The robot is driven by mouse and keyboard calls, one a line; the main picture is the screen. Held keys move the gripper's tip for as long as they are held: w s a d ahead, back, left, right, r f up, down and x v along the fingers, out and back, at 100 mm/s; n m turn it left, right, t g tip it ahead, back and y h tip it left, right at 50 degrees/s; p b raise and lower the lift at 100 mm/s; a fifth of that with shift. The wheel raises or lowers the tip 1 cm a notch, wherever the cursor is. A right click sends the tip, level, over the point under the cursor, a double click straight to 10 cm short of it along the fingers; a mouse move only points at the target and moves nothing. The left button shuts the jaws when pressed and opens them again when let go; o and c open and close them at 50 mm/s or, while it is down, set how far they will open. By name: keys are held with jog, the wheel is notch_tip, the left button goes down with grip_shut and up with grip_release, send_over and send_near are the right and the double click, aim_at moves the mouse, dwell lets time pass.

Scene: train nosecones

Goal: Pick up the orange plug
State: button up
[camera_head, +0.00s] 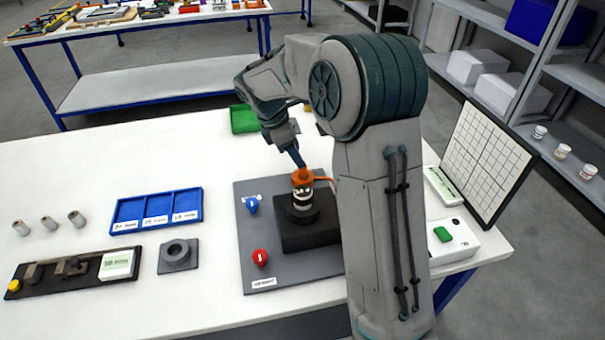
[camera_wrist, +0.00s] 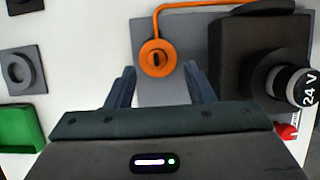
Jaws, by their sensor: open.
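The orange plug (camera_wrist: 155,57) is round, with a dark slot in its middle and an orange cable running up and to the right. In the wrist view it lies over the grey plate (camera_wrist: 180,90), apart from the black block. In the head view the plug (camera_head: 303,175) shows just above the cylinder in the picture. My gripper (camera_wrist: 160,72) is open and empty, its two fingers on either side of the plug's lower edge and not visibly touching it. In the head view my gripper (camera_head: 297,158) points down at the plug, its tips partly hidden.
A black block (camera_head: 303,236) carries a cylinder (camera_wrist: 293,84) marked 24 V, close to the right finger. A red knob (camera_head: 260,257) and a blue knob (camera_head: 252,205) stand on the plate. A blue tray (camera_head: 157,210) and a green tray (camera_head: 243,119) lie nearby.

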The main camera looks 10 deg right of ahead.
aim_at(303, 172)
jog(key=shift+w+x, duration=0.1)
jog(key=shift+x, duration=1.35)
jog(key=shift+w+x, duration=0.15)
jog(key=shift+x, duration=1.25)
grip_shut()
